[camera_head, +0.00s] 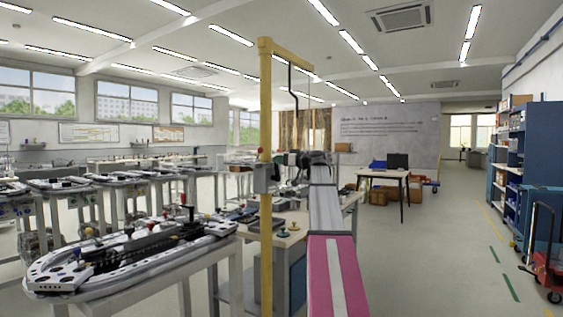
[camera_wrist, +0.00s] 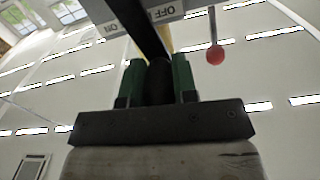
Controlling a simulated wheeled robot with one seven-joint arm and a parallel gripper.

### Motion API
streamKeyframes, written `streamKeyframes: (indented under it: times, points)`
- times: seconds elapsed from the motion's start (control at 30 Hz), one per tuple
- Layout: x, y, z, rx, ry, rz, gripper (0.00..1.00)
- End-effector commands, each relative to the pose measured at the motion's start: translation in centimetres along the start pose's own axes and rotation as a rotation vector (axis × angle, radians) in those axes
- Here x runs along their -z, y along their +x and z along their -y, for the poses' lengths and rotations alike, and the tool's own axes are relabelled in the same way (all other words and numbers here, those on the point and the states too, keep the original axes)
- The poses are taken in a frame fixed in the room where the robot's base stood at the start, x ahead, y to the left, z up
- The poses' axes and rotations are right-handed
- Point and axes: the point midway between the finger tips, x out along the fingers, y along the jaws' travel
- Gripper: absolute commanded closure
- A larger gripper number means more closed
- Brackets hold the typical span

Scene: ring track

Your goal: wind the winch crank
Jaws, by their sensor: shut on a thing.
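A yellow post (camera_head: 266,120) with a top arm and a hanging dark hook (camera_head: 290,85) stands in the middle of the head view. A grey winch box (camera_head: 265,178) is fixed to the post. My gripper (camera_head: 282,159) is beside the box, small and dark in this view. In the wrist view the green fingers of my gripper (camera_wrist: 159,82) are shut on a dark upright grip (camera_wrist: 159,84), which appears to be the crank handle. A dark bar (camera_wrist: 127,20) runs above it. The crank's full shape and angle are hidden.
A ring track (camera_head: 110,262) on a bench lies left of the post. A workbench (camera_head: 290,238) stands behind it.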

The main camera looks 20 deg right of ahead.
Motion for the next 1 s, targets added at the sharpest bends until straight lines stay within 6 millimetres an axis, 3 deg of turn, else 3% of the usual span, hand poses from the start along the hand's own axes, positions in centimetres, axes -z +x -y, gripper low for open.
streamKeyframes:
  times: [0.37,1.0]
  points:
    - [0.3,0.0,-1.6,0.0,0.161,0.0,1.0]
    - [-0.7,0.0,-6.7,-0.002,0.753,-0.001,1.0]
